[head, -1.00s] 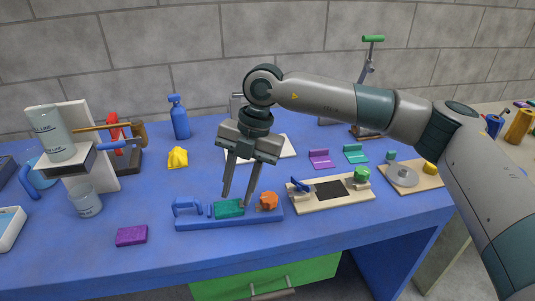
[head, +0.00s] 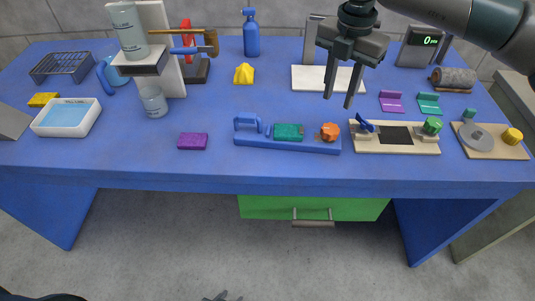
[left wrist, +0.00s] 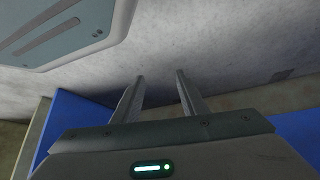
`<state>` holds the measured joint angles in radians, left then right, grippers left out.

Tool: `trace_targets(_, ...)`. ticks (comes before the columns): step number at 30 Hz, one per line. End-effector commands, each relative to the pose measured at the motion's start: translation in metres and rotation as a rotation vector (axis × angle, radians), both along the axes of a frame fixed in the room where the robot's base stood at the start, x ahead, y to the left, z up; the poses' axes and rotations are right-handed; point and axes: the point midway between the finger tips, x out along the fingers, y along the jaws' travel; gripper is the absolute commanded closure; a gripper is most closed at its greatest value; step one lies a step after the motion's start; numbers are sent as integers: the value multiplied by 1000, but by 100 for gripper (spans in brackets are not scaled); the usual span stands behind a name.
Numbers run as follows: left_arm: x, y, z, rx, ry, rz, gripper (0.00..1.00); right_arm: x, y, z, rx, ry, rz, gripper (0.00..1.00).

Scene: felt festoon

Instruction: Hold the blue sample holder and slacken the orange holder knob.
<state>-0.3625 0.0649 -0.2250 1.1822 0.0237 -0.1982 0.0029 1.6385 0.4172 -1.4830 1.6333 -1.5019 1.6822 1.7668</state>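The blue sample holder (head: 285,146) lies on the blue table near its front edge. It has a raised blue handle (head: 247,121) at its left end, a green block (head: 289,132) in its middle and the orange knob (head: 329,132) at its right end. My right gripper (head: 338,101) is open and empty, pointing down above the table, behind and above the knob, apart from it. My left gripper (left wrist: 159,74) is open and empty in the left wrist view, over grey floor. In the head view only small dark parts show at the bottom edge.
Right of the holder is a beige board (head: 397,150) with a blue lever and green knob. A purple block (head: 192,141) lies to the left. A white plate (head: 311,79) lies behind. The table's front edge (head: 250,183) is close; a green drawer (head: 350,209) is below.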

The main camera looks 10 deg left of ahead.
Motion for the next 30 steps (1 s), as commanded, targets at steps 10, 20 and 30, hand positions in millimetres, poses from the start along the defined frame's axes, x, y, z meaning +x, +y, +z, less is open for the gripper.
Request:
trace_targets(10,46,-75,67,-209,-190,33,61,0,0,0,1,1,1,69)
trace_targets(20,92,-160,195,-547,-451,154,61,0,0,0,1,1,1,69)
trace_targets(30,109,-202,354,-958,-657,447,61,0,0,0,1,1,1,69)
